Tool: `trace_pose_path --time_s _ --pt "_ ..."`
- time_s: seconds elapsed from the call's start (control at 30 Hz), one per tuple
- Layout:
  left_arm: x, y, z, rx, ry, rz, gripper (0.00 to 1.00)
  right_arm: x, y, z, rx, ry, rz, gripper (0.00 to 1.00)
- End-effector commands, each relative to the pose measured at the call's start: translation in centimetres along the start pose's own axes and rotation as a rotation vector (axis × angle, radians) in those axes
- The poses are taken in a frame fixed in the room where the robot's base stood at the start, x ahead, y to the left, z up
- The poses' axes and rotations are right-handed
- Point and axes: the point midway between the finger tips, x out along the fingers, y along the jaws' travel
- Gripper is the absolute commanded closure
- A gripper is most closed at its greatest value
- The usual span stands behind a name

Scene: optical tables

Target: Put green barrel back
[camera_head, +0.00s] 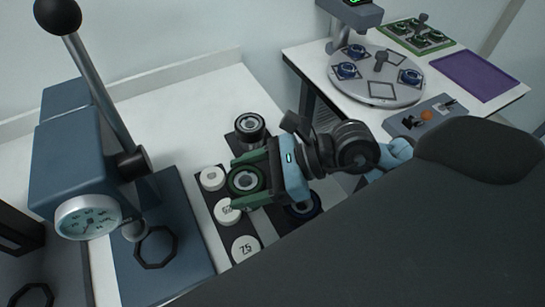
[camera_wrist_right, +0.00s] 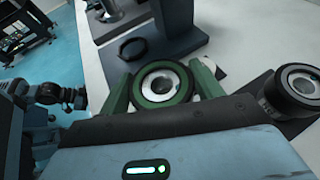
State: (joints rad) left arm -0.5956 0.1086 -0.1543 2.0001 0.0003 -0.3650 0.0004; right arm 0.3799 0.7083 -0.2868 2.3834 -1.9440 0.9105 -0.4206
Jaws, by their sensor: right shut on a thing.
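The green barrel (camera_head: 246,180), a green ring with a metal and glass centre, is between the two green fingers of my right gripper (camera_head: 240,182). The gripper is shut on it, above the dark strip on the white table. In the right wrist view the green barrel (camera_wrist_right: 163,84) sits upright between the fingertips (camera_wrist_right: 163,90), facing the camera. Its underside is hidden, so I cannot tell whether it touches anything below. My left gripper is not in view.
White discs (camera_head: 228,211) line the strip. A blue lever press (camera_head: 75,150) stands left. A round plate (camera_head: 376,77) with blue-ringed parts is on the right table.

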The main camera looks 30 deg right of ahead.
Motion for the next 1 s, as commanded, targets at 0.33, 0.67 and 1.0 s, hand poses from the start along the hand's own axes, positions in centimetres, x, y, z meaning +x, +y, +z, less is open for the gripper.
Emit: trace_pose_path --time_s 0.33,0.67,1.0 --pt "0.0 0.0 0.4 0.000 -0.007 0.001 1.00 -3.8 -6.2 -2.3 0.003 -0.001 -0.004 0.61" --pt "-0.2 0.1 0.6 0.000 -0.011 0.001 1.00 -4.8 -7.7 -2.8 -0.001 -0.003 -0.001 0.61" --pt "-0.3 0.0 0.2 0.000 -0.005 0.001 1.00 -3.5 -7.6 -5.9 0.002 -0.005 -0.001 0.61"
